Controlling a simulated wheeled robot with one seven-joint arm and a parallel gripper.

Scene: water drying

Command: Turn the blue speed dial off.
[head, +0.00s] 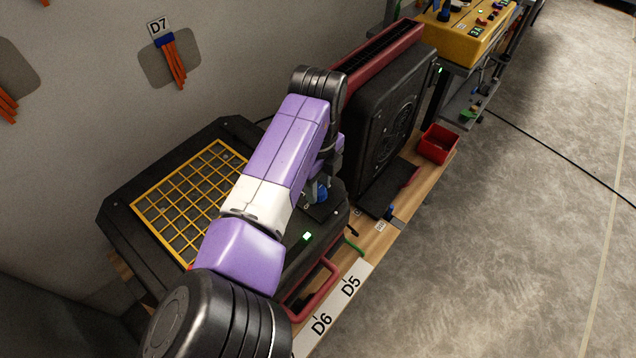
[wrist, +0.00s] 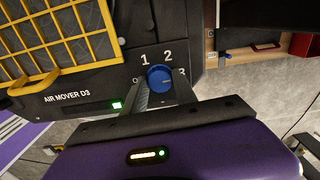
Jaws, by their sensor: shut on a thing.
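The blue speed dial (wrist: 159,78) is on the black panel of the air mover marked D3, with 0, 1, 2 and 3 printed around it. In the wrist view my gripper (wrist: 160,88) has one finger at each side of the dial and is shut on it. Which number the dial points to is too small to tell. A green light (wrist: 117,105) glows on the panel to the left. In the head view a bit of the blue dial (head: 322,193) shows beyond my arm, which hides much of the air mover (head: 117,222).
A tall black unit with a red top (head: 385,45) stands close behind. A red bin (head: 436,145) sits on the wooden bench; the floor at right is largely clear.

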